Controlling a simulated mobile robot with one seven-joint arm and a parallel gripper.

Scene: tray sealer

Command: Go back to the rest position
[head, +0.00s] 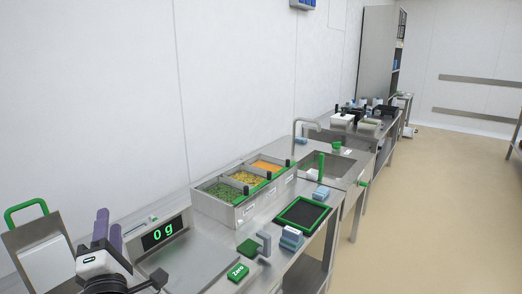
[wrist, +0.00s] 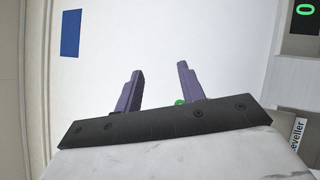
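My gripper (head: 109,219) is at the lower left of the head view, with its two purple fingers pointing up. In the wrist view the fingers of my gripper (wrist: 160,68) stand apart with nothing held between them, against a pale wall-like surface. A small green spot shows by the base of the right finger. In the head view my gripper is just left of a scale display (head: 164,232) that reads 0 g.
The scale's steel plate (head: 190,266) looks bare. Beyond it stand food bins (head: 243,212), a black green-rimmed tray (head: 303,214), blue-grey blocks (head: 291,238) and a sink (head: 322,167). A green-handled steel piece (head: 26,210) is at far left. The floor (head: 425,220) at right is clear.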

